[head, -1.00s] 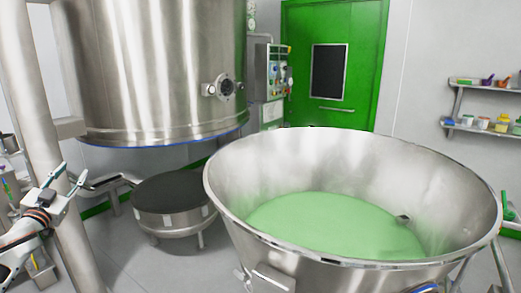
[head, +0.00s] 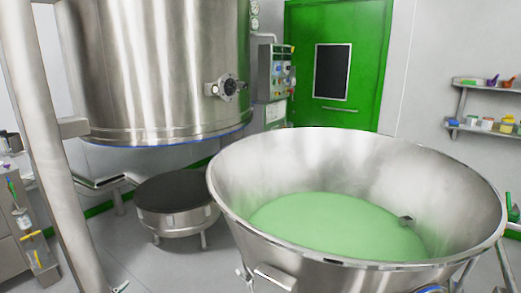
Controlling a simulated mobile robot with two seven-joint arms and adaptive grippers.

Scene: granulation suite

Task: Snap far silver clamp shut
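The large silver bowl (head: 235,215) holds green powder (head: 335,228) and stands at the centre right of the head view. Silver metal fittings (head: 275,277) show on its near outer side. I cannot tell which part is the far silver clamp, or whether it is open. A small pale tip at the bottom edge, left of centre, looks like a fingertip of my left gripper (head: 120,287); the rest is out of view. My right gripper is not in view.
A steel column (head: 50,150) stands at left. A low round dark-topped stand (head: 175,197) is behind the bowl's left side. A control panel (head: 277,75) and green door (head: 370,60) are at the back. Grey floor (head: 175,262) is clear left of the bowl.

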